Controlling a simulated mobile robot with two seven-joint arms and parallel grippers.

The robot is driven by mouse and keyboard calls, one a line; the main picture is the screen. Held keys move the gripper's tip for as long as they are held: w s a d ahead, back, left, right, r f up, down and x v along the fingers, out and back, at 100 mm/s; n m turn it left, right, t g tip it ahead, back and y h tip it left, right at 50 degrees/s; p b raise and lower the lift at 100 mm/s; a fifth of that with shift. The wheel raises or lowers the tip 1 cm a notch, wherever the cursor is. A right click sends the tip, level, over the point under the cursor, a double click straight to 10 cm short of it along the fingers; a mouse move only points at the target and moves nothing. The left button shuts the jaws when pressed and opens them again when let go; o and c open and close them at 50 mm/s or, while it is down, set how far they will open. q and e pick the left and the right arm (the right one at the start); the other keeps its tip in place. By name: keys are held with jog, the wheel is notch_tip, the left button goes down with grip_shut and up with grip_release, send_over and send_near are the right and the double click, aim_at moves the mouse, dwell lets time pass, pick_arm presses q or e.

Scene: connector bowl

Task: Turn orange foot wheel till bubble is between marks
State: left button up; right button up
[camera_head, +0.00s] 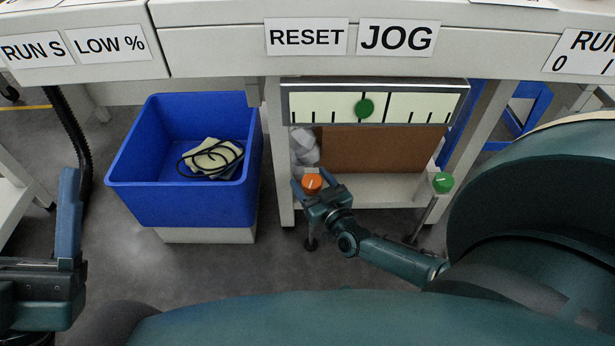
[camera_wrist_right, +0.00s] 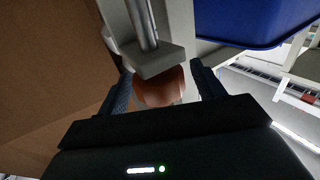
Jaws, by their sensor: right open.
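The orange foot wheel (camera_head: 312,183) sits at the lower left of the stand under the bench. My right gripper (camera_head: 314,187) is open at it. In the right wrist view the wheel (camera_wrist_right: 162,88) lies between the two spread fingers (camera_wrist_right: 163,86), with a small gap on each side. The level strip (camera_head: 345,115) shows a green bubble (camera_head: 365,109) near its middle, with dark marks to both sides; I cannot tell which marks are the limits. My left gripper (camera_head: 68,230) is at the far left, away from the wheel; its opening is unclear.
A green foot wheel (camera_head: 443,182) is at the stand's right side. A blue bin (camera_head: 180,205) holding a cable and a pale object stands left of the stand. The bench front (camera_head: 220,50) with labels overhangs the strip. Grey floor is open before the bin.

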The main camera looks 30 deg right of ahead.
pick_arm(q)
jog(key=shift+s+r, duration=0.1)
pick_arm(e)
jog(key=shift+c, duration=0.5)
jog(key=c, duration=0.9)
jog(key=shift+n+y, duration=0.3)
jog(key=shift+y, duration=0.2)
jog(key=shift+n+y, duration=0.3)
jog(key=shift+y, duration=0.2)
jog(key=n+y, duration=0.2)
jog(key=y, duration=0.1)
jog(key=shift+d+b, duration=0.1)
jog(key=shift+b, duration=0.2)
pick_arm(q)
jog(key=shift+s+a+r+m+h, duration=0.1)
jog(key=shift+r+m+h, duration=0.2)
jog(key=shift+m+h, duration=0.15)
pick_arm(e)
jog(key=shift+n+g+y, duration=0.7)
jog(key=shift+n+y, duration=0.25)
jog(key=shift+y, duration=0.45)
jog(key=shift+n+g+y, duration=0.7)
jog(key=shift+n+y, duration=0.25)
jog(key=shift+y, duration=0.45)
